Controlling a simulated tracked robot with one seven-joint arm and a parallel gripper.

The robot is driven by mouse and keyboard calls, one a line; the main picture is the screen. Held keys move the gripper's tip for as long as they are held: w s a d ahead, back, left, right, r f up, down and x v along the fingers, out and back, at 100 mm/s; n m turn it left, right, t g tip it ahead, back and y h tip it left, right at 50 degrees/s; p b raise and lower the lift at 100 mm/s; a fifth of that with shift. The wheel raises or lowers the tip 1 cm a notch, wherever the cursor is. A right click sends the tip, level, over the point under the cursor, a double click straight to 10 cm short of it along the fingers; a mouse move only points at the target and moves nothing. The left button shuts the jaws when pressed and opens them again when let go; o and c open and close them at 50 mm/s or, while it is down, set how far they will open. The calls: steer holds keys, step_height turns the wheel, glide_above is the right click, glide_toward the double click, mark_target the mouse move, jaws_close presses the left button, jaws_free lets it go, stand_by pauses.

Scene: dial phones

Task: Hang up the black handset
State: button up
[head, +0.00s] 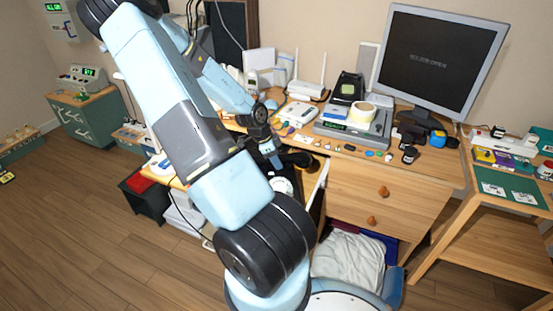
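My gripper (273,163) hangs off the end of my light-blue arm, left of the desk's drawers, pointing down. Its fingers are small and dark here, and I cannot tell whether they are open or shut. A dark, curved thing that looks like the black handset (299,158) lies just right of my gripper, at the desk's front left. I cannot tell whether they touch. A round white part, possibly a phone dial (283,185), shows below my gripper. My arm hides much of this area, so the rest of the phone is unclear.
The wooden desk (440,175) holds a monitor (438,52), a grey scale-like device (352,127) with a tape roll, a white router (306,89) and several small items. A side table (490,210) stands at right. Open floor (90,230) lies at left.

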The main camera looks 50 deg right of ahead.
steer(key=o, duration=0.5)
steer(key=shift+o, duration=0.2)
steer(key=v, duration=1.3)
steer(key=shift+r, duration=0.4)
steer(key=shift+w, duration=0.1)
steer(key=shift+a, duration=0.15)
